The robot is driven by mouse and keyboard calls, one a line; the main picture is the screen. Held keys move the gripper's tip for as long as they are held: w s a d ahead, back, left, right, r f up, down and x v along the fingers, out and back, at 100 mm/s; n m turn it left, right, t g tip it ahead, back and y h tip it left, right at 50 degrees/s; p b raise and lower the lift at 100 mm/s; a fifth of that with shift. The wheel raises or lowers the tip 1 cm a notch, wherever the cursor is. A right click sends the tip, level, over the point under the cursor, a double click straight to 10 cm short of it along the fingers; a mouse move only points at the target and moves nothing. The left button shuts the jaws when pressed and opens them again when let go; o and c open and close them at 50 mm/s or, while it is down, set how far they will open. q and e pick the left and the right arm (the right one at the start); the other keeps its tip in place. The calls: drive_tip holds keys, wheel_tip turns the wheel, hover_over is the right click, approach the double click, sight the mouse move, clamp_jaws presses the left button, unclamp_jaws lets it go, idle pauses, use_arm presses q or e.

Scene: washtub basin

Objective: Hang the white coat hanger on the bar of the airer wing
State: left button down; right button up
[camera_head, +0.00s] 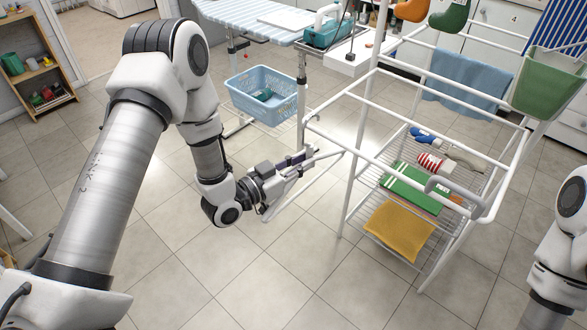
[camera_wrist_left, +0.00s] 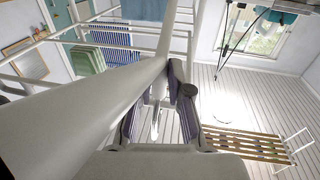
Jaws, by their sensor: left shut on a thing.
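The white coat hanger (camera_head: 287,203) is a thin white triangle at my left gripper (camera_head: 312,154), left of the airer. My left gripper is shut on it; the gripper's body hides part of it. In the left wrist view, a broad white bar (camera_wrist_left: 95,98) fills the near left and passes close to the fingers (camera_wrist_left: 158,118); I cannot tell whether it is hanger or airer. The white airer (camera_head: 347,205) stands right of the gripper, with a long sloping bar (camera_head: 385,163) near it. Hook contact with a bar cannot be made out. My right gripper is out of frame.
The airer's lower rack holds a yellow cloth (camera_head: 398,231), a green box (camera_head: 410,188) and several small items. A blue towel (camera_head: 466,80) and a green bin (camera_head: 548,85) hang on it. A blue basket (camera_head: 265,92) is behind the gripper. Tiled floor in front is clear.

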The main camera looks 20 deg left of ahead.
use_arm(q)
drive_tip(key=shift+x, duration=0.95)
drive_tip(key=shift+w+a+f+b, duration=0.1)
drive_tip(key=shift+f+b, duration=0.5)
drive_tip(key=shift+f, duration=0.05)
drive_tip(key=shift+f+b, duration=0.6)
drive_tip(key=shift+f, duration=0.2)
